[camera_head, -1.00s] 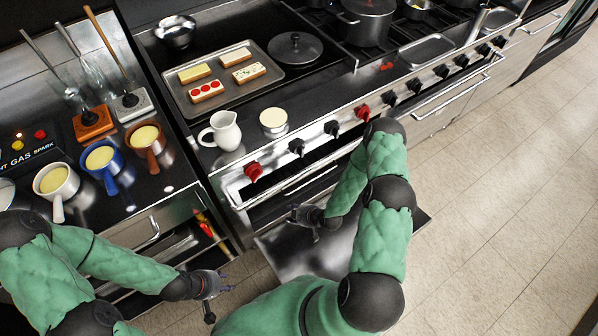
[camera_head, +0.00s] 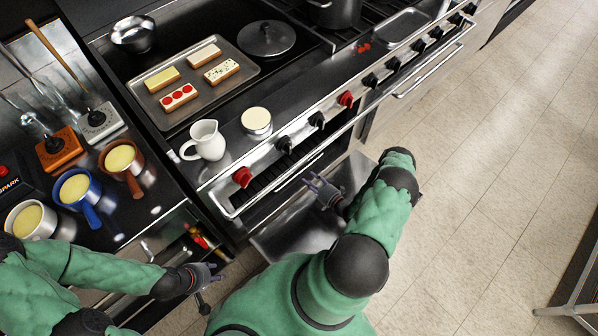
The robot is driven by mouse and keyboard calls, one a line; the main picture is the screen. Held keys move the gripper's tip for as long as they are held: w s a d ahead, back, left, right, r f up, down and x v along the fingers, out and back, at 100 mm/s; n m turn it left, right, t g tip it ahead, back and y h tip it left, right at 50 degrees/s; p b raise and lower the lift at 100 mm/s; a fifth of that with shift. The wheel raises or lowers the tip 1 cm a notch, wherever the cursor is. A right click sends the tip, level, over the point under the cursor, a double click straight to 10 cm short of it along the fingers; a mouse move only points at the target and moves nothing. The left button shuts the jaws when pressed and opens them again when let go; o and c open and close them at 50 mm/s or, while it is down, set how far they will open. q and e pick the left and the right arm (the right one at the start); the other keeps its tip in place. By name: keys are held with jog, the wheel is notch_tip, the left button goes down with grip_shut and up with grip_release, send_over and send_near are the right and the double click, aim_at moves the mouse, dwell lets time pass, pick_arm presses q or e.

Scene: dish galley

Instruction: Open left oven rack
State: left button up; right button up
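The left oven's door (camera_head: 345,179) is folded down, its metal inner face lying flat below the range front. Dark wire bars of an oven rack (camera_head: 266,181) show in the opening under the knobs; most of the rack is hidden. My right gripper (camera_head: 316,184) is over the lowered door, in front of the opening, with fingers apart and nothing between them. It looks apart from the rack. My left gripper (camera_head: 212,277) is low beside the left counter, away from the oven; its fingers are too small to judge.
A long front rail (camera_head: 238,211) and red and black knobs run above the opening. A white pitcher (camera_head: 207,141) and a baking tray (camera_head: 203,103) sit on the range top. Pots of yellow food (camera_head: 74,188) stand on the left counter.

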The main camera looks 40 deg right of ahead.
aim_at(300, 172)
jog(key=b+x, duration=0.1)
jog(key=x, duration=0.6)
jog(key=shift+w+f+b, duration=0.1)
jog(key=shift+w+b, duration=0.1)
jog(key=shift+b, duration=0.2)
grip_shut()
